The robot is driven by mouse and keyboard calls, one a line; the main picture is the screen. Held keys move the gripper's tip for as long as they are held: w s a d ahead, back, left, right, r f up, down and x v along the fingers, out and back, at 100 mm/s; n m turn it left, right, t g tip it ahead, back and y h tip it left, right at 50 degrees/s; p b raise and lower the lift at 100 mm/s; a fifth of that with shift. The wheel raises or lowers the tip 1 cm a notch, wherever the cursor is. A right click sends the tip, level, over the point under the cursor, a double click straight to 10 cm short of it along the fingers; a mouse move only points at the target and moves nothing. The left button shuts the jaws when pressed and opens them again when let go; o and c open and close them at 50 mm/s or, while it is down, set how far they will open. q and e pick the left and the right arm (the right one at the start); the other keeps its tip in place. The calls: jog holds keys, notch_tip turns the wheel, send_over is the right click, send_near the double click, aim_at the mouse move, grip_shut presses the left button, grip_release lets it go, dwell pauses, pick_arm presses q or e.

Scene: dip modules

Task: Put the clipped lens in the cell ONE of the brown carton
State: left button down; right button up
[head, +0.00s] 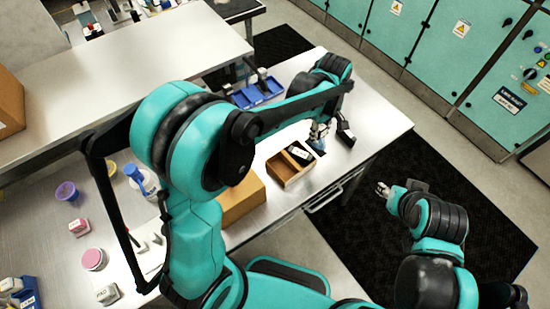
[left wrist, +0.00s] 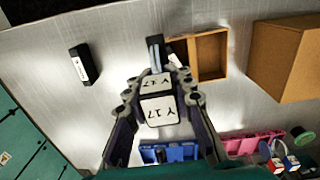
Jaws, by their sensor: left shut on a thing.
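My left gripper (left wrist: 158,98) is shut on a white piece (left wrist: 158,111) marked "Y 17", with a grey-blue part at its far end; I take it to be the clipped lens. In the head view my left gripper (head: 319,130) hangs beside the brown carton (head: 287,180). The carton is open, with a divider, and also shows in the wrist view (left wrist: 224,54), behind the held piece. A black block with a white label (head: 300,152) is in its far part. Cell markings are not readable. My right gripper (head: 383,190) is over the dark floor mat, its opening unclear.
A black block (head: 345,134) with a white label stands on the table right of the carton. A closed brown box (head: 243,197) is at the carton's left. A blue tray (head: 258,93) lies behind. Several small items stand at the table's left.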

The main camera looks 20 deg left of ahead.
pick_arm(q)
jog(key=shift+s+a+f+b, duration=0.4)
jog(key=shift+s+a+f, duration=0.6)
jog(key=shift+a+f, duration=0.65)
jog(key=shift+s+a+f+b, duration=0.4)
jog(key=shift+s+a+f, duration=0.55)
jog(key=shift+a+f, duration=0.7)
jog(key=shift+s+a+f+b, duration=0.4)
jog(key=shift+s+a+f, duration=0.75)
jog(key=shift+f, duration=0.85)
jog(key=shift+w+a, duration=0.1)
jog(key=shift+a, duration=0.05)
jog(key=shift+f, duration=0.2)
jog(key=c, duration=1.3)
grip_release()
jog(key=shift+r, duration=0.15)
